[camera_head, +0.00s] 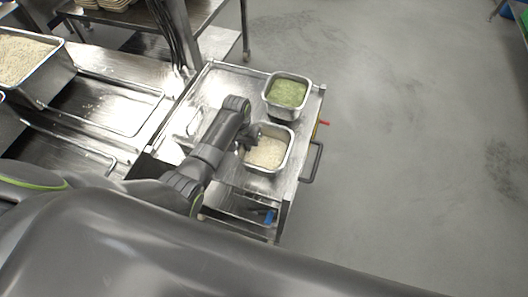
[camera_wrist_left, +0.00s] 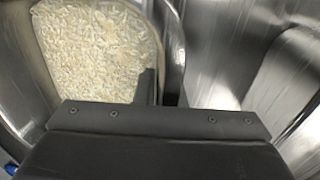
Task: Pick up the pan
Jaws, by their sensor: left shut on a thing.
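The pan (camera_head: 288,150) is a small steel pan holding white rice, at the cart's top near its right edge in the head view. It also shows at the upper left of the left wrist view (camera_wrist_left: 174,50), rice filling its floor. My left gripper (camera_head: 253,135) is at the pan's upper left rim, shut on that wall. In the left wrist view one dark finger (camera_wrist_left: 147,88) reaches inside the pan beside the wall; the other finger is hidden. The pan looks level; I cannot tell whether it touches the cart top. My right gripper is not in view.
A second steel pan with green contents (camera_head: 287,92) stands just behind the rice pan on the steel cart (camera_head: 230,84). A cart handle (camera_head: 313,162) sticks out at the right. A large rice tray (camera_head: 50,72) is on the left counter. Open floor (camera_head: 410,150) lies to the right.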

